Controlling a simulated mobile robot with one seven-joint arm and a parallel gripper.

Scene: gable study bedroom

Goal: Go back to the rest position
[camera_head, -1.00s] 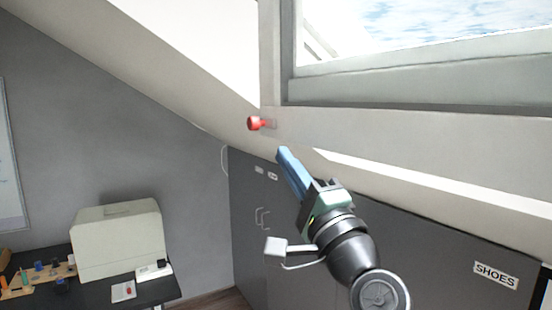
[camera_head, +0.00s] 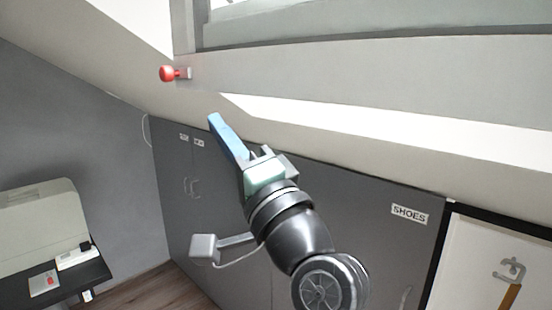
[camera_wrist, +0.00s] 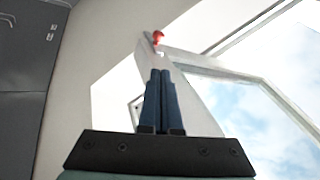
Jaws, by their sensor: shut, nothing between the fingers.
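My gripper (camera_head: 217,122) is raised in front of the grey cupboards, with its blue fingers pointing up and to the left. The fingers are together and hold nothing. In the wrist view my gripper (camera_wrist: 160,75) shows its two blue fingers side by side. A red knob (camera_head: 168,73) is on the lower left part of the roof window frame (camera_head: 330,75), above and left of the fingertips in the head view. The red knob (camera_wrist: 157,37) also shows beyond the fingertips in the wrist view, apart from them.
Grey cupboards (camera_head: 340,195) with a SHOES label (camera_head: 409,214) stand under the sloped ceiling. A dark desk (camera_head: 75,280) with a pale box-shaped machine (camera_head: 40,225) is at lower left. A white panel with a hook (camera_head: 511,270) is at lower right. Some wooden floor (camera_head: 150,288) is bare.

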